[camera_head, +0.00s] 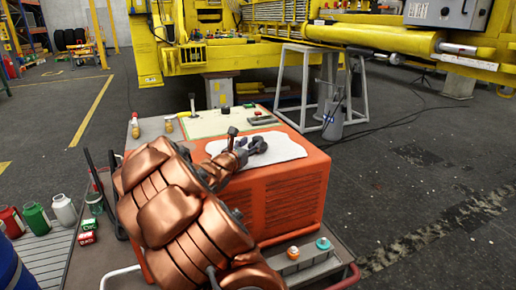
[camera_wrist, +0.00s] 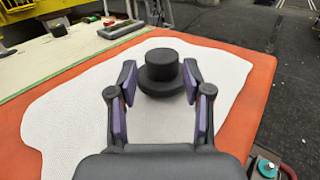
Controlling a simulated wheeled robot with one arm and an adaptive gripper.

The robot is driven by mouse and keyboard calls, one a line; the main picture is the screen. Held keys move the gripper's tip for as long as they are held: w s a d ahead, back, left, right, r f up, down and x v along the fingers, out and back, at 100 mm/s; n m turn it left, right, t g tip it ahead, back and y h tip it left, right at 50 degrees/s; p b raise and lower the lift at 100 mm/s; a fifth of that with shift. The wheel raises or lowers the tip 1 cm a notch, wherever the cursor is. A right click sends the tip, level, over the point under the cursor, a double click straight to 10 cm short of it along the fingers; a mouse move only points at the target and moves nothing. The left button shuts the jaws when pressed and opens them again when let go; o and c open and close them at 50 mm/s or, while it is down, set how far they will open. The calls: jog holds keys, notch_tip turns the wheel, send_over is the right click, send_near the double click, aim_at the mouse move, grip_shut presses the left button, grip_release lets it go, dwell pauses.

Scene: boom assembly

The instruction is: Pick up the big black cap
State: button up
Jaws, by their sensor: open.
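The big black cap (camera_wrist: 166,72) stands upright on a white cloth on the orange box in the wrist view. It has a wide round brim below a narrower round top. My gripper (camera_wrist: 159,76) is open, with purple pads on the inner faces of its fingers. Its fingertips are on either side of the cap and overlap the edges of the brim in the picture; I cannot tell whether they touch it. In the head view my gripper (camera_head: 246,147) is low over the cloth, and the cap (camera_head: 259,144) is partly hidden by it.
The white cloth (camera_head: 287,146) covers part of the orange box (camera_head: 300,190). A pale green mat (camera_head: 205,125) with small tools lies behind. A teal-topped part (camera_head: 323,243) and an orange-topped one (camera_head: 293,252) sit in front. Yellow machinery (camera_head: 190,60) stands beyond.

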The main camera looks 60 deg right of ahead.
aim_at(261, 137)
jog(key=shift+w+d+b, duration=0.15)
jog(key=shift+d+b, duration=0.1)
jog(key=shift+d, duration=1.6)
jog(key=shift+w+d+b, duration=0.15)
jog(key=shift+d+b, duration=0.1)
jog(key=shift+d, duration=1.6)
jog(key=shift+c, duration=0.3)
grip_shut()
